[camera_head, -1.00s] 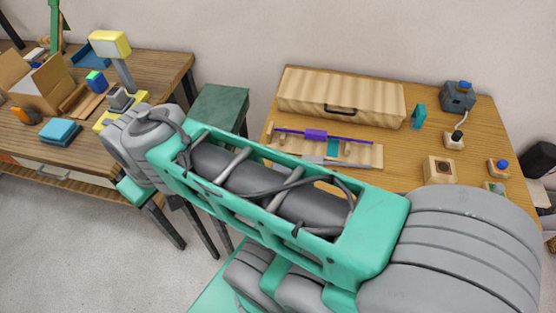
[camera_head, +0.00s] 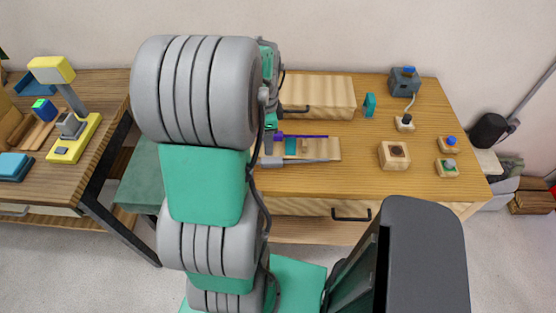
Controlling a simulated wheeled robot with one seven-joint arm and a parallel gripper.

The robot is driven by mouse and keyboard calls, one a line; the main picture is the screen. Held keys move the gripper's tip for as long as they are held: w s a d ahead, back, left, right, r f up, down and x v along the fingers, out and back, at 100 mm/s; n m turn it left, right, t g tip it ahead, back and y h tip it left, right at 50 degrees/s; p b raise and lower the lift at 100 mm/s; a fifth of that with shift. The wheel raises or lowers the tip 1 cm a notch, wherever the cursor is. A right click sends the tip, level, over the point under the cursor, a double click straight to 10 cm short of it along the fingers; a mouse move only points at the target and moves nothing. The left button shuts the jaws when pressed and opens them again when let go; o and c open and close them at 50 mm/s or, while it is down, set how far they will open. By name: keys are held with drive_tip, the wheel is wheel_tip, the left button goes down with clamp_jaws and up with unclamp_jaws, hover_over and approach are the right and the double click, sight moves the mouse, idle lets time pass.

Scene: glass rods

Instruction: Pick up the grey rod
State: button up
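The grey rod (camera_head: 312,162) lies along the front of a light wooden rack (camera_head: 330,148) on the right-hand desk. Its left part runs behind or beside my arm. A purple rod (camera_head: 305,136) lies behind it on the same rack, with a teal block (camera_head: 291,146) between them. My gripper (camera_head: 268,147) points down at the left end of the rack, close to the rods' left ends. It is small and mostly hidden by my large grey arm links, so its fingers and any contact with the grey rod cannot be made out.
A wooden drawer box (camera_head: 325,92) stands behind the rack. A teal piece (camera_head: 369,105), a grey device (camera_head: 404,82) and button blocks (camera_head: 394,155) stand to the right. The desk's front middle is clear.

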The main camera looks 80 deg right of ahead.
sight(278, 159)
drive_tip(key=s, duration=0.1)
drive_tip(key=s+f+m, duration=0.1)
drive_tip(key=shift+s+d+f, duration=0.3)
drive_tip(key=shift+s, duration=0.1)
drive_tip(key=f+p, duration=0.1)
drive_tip(key=f, duration=0.2)
drive_tip(key=f+p, duration=0.1)
drive_tip(key=f, duration=0.3)
drive_tip(key=shift+s, duration=0.2)
drive_tip(key=shift+r, duration=0.1)
clamp_jaws()
